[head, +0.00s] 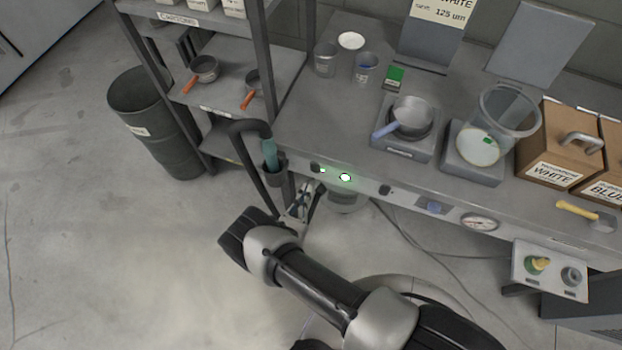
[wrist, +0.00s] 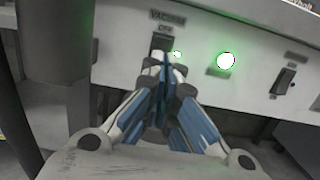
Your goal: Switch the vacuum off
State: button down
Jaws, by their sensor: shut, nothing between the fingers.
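The vacuum switch (wrist: 158,42) is a small dark rocker on the bench's front panel, under a label reading VACUUM and OFF. In the head view the switch (head: 315,168) is at the left of the panel. In the head view my gripper (head: 309,188) is just below the panel edge.
A second switch (wrist: 284,80) is further right on the panel. A shelf rack (head: 215,60) and a grey bin (head: 155,120) stand left. Floor at lower left is clear.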

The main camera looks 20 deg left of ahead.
aim_at(315, 170)
jog(key=w, duration=0.5)
jog(key=shift+d+r+b, duration=0.2)
jog(key=shift+r+b, duration=0.1)
jog(key=shift+b, duration=0.1)
